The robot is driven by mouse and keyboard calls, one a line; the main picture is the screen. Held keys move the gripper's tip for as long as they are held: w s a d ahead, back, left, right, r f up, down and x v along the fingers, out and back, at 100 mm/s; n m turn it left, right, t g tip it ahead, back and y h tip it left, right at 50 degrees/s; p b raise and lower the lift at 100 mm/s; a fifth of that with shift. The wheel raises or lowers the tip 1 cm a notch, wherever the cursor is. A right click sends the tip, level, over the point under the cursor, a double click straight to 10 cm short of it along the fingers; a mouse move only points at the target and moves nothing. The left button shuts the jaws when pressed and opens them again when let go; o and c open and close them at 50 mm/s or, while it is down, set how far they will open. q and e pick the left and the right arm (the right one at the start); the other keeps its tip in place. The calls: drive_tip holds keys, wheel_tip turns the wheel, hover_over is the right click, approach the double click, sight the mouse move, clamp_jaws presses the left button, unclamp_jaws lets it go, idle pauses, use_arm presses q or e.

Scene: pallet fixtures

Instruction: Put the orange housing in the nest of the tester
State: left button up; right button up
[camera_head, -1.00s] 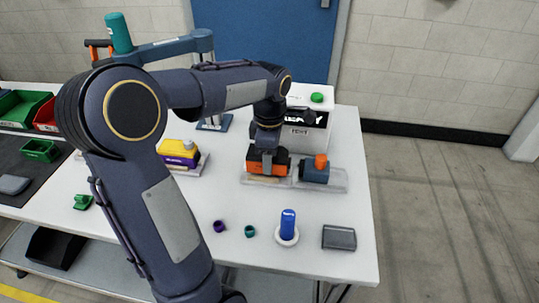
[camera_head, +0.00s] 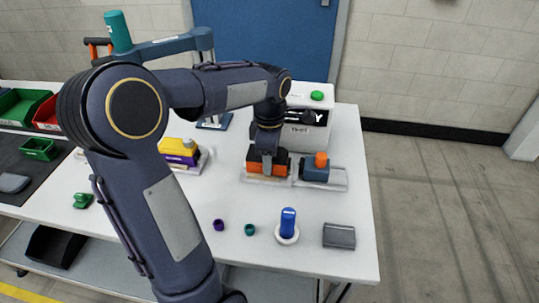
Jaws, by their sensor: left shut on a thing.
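The orange housing (camera_head: 281,168), with dark parts, sits at the left part of a pale fixture tray (camera_head: 338,184) on the white table. My left gripper (camera_head: 267,168) reaches down from above and is shut on the orange housing. The gripper and wrist hide part of it. The tester (camera_head: 305,136) is a white box with a dark display and a green button (camera_head: 317,95), just behind the tray. My arm covers part of the tester, and I cannot make out its nest clearly. My right gripper is not in view.
A blue-grey housing with an orange cap (camera_head: 316,168) is right of the orange one. A yellow and purple housing (camera_head: 179,152) stands left. A blue cylinder (camera_head: 288,224) in a white ring, a grey box (camera_head: 339,235) and small rings (camera_head: 250,229) lie in front. Green and red bins are far left.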

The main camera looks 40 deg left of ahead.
use_arm(q)
drive_tip(key=shift+f, duration=0.2)
drive_tip(key=o, duration=1.1)
wheel_tip(320, 180, up, 8)
drive_tip(key=shift+f+p, duration=0.1)
drive_tip(key=shift+p, duration=0.2)
drive_tip(key=s+d+f+m+t+h, duration=0.1)
drive_tip(key=s+d+m, duration=0.3)
drive_tip(key=m, duration=0.3)
drive_tip(key=s+d+f+m+t+h+p, duration=0.1)
drive_tip(key=s+d+m+t, duration=0.1)
drive_tip(key=s+d+m, duration=0.2)
drive_tip(key=s+d+f+m+t+h+p, duration=0.1)
drive_tip(key=s+d+m+t, duration=0.1)
drive_tip(key=s+d+m, duration=0.3)
drive_tip(key=shift+s+f+m+h, duration=0.15)
drive_tip(key=shift+s+m, duration=0.8)
drive_tip(key=shift+m, duration=0.35)
drive_tip(key=shift+s+f+m+h, duration=0.15)
drive_tip(key=shift+s+m, duration=0.75)
drive_tip(key=shift+m, duration=0.4)
drive_tip(key=shift+s+d+f+m+t, duration=0.25)
drive_tip(key=shift+f+m+t, duration=0.05)
drive_tip(key=shift+m, duration=0.2)
